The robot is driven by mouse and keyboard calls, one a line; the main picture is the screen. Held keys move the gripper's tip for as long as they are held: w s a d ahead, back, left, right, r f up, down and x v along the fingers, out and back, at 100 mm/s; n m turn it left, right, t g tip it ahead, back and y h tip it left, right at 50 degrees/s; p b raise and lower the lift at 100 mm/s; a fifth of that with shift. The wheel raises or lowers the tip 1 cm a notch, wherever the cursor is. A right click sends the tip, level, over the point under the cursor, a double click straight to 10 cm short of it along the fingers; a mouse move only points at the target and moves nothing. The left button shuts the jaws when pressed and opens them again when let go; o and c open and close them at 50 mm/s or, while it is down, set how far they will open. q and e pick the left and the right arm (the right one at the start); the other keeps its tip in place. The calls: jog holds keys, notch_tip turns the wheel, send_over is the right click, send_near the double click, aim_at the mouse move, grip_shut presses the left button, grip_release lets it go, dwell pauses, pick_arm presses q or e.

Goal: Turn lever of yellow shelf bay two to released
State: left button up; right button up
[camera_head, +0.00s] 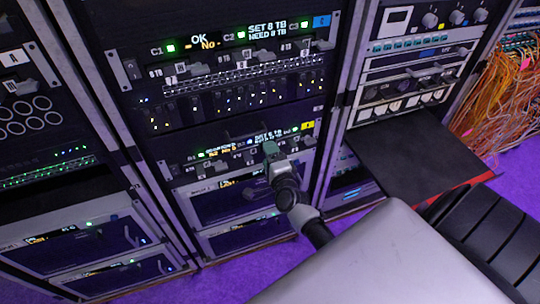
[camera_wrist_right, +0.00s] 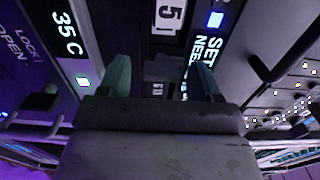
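The yellow-tagged shelf (camera_head: 240,150) is the lower unit in the middle rack in the head view, with a small yellow tag (camera_head: 307,125) at its right end. It has small lit displays and grey levers along its front. My right gripper (camera_head: 270,150) is in front of this shelf and covers part of it, so I cannot read which bay is behind it. In the right wrist view the two fingers (camera_wrist_right: 160,78) stand apart. Contact cannot be told. My left gripper is out of view.
A blue-tagged shelf (camera_head: 230,50) with similar levers sits above. A dark tray (camera_head: 405,155) juts out from the right rack. Orange cables (camera_head: 505,85) hang at far right. Black handles (camera_wrist_right: 285,55) stand out near the gripper. Purple floor shows below.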

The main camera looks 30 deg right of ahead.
jog(key=v, duration=1)
jog(key=shift+s+b, duration=0.35)
jog(key=shift+s, duration=0.05)
jog(key=s+a+f+n+g+y, duration=0.2)
jog(key=s+f+n+g, duration=0.15)
jog(key=f, duration=0.55)
jog(key=s+a+f+n+g+y, duration=0.1)
jog(key=s+a+f+n+g, duration=0.15)
jog(key=f+n, duration=0.4)
jog(key=s+a+f+n+g+y, duration=0.2)
jog(key=s+a+f, duration=0.15)
jog(key=f, duration=0.75)
jog(key=s+f+n+g, duration=0.4)
jog(key=s+f, duration=0.3)
jog(key=s, duration=0.5)
jog(key=s+d+f+n+g, duration=0.1)
jog(key=s+f+n+g, duration=0.3)
jog(key=s, duration=0.8)
notch_tip(320, 180, down, 3)
jog(key=n, duration=0.3)
jog(key=shift+s+n+h, duration=0.3)
jog(key=shift+s, duration=0.1)
